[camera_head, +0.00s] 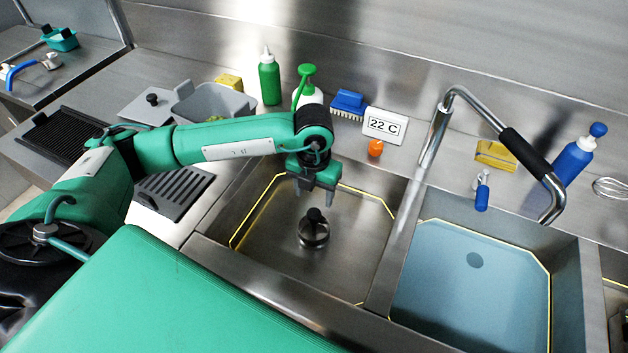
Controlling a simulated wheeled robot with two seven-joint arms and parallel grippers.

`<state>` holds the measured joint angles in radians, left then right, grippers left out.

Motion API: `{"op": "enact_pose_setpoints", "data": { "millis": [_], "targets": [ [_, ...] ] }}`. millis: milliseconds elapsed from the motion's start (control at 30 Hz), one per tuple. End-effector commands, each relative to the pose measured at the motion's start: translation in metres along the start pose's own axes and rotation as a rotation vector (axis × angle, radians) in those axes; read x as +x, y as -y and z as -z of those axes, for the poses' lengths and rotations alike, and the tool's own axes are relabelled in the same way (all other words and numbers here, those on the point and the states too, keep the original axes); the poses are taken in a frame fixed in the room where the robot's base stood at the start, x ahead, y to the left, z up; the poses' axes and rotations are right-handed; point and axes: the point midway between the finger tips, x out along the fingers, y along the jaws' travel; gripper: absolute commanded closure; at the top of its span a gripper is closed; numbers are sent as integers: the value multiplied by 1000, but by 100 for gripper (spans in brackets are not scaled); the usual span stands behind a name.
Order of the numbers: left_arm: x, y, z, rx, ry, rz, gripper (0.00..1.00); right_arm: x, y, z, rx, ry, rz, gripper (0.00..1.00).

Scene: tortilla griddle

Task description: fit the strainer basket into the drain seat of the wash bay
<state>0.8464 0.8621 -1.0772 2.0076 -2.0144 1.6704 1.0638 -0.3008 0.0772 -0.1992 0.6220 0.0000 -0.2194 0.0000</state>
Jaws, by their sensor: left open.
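The strainer basket (314,236), a metal cup with a dark knob on top, stands at the middle of the left basin (281,276). Whether it is in the drain seat or over it, I cannot tell; no drain opening shows around it. My left gripper (316,194) points down with its jaws apart and empty, above and apart from the basket's knob. My right gripper is not in view.
The right basin (470,300) holds bluish water with a dark round spot below. A curved faucet (498,132) rises behind the basins. Bottles, a blue brush (348,104) and a "22 C" sign (384,126) stand along the back ledge.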

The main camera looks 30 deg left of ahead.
Motion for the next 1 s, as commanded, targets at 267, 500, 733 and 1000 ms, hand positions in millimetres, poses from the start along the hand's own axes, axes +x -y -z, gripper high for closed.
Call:
{"op": "enact_pose_setpoints", "data": {
  "millis": [267,500,733,1000],
  "targets": [
    [54,0,1,0,-4,-1,42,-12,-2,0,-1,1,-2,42],
    [87,0,1,-1,-3,0,42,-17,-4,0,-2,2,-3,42],
    [96,0,0,1,0,0,42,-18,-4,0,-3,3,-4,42],
    [96,0,0,1,0,1,55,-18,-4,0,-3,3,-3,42]
  ]
}}
